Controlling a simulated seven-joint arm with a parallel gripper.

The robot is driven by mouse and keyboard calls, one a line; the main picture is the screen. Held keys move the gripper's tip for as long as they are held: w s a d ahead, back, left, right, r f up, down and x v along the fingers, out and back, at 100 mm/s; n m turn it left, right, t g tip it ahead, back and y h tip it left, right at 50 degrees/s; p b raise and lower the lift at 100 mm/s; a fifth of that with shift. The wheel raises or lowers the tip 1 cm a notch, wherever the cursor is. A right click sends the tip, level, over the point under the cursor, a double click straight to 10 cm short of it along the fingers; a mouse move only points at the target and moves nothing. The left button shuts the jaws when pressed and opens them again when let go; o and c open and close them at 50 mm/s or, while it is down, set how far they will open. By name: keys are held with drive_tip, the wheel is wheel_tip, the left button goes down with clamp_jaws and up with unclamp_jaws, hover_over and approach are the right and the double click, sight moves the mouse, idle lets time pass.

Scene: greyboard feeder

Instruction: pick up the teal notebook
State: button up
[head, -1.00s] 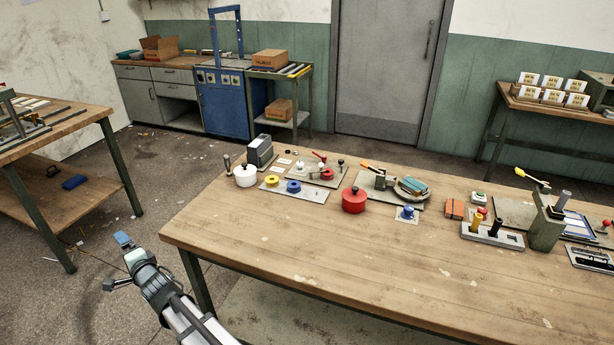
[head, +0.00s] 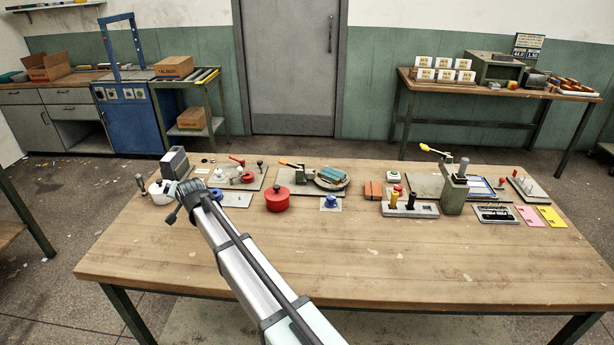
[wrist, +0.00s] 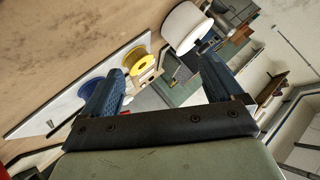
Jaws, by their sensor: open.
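A red pot (head: 277,199) and a lever fixture stand left of the dish. A blue knob (head: 331,201) is in front of it. An orange-brown block (head: 373,190) and a green press (head: 455,190) stand to the right. The table's front is clear.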

drive_tip(key=w+d, duration=0.3)
drive_tip(key=d, duration=0.2)
drive_tip(key=w+d+r+n+h, duration=0.1)
drive_tip(key=w+d, duration=0.3)
drive_tip(key=d, duration=0.1)
drive_tip(key=w+d+n+g+h, duration=0.1)
drive_tip(key=w+d, duration=0.2)
drive_tip(key=d, duration=0.2)
drive_tip(key=shift+w+d+r, duration=0.1)
drive_tip(key=shift+w+r, duration=0.15)
drive_tip(key=shift+r, duration=0.05)
drive_tip(key=w+d+r+n+g+h, duration=0.1)
drive_tip(key=w+d, duration=0.1)
drive_tip(key=d, duration=0.4)
drive_tip(key=w+d+r+n, duration=0.1)
drive_tip(key=w+d+n, duration=0.15)
drive_tip(key=d, duration=0.35)
drive_tip(key=n+g, duration=0.4)
drive_tip(key=n, duration=0.2)
approach(342, 177)
drive_tip(key=shift+m+h, duration=0.25)
drive_tip(key=shift+h, duration=0.15)
drive_tip(key=shift+a+x, duration=0.2)
drive_tip(key=shift+x, duration=1.95)
drive_tip(key=shift+a+x, duration=0.2)
drive_tip(key=shift+x, duration=1.95)
drive_tip(key=shift+s+r, duration=0.1)
drive_tip(key=shift+r, duration=0.1)
drive_tip(key=c, duration=1.3)
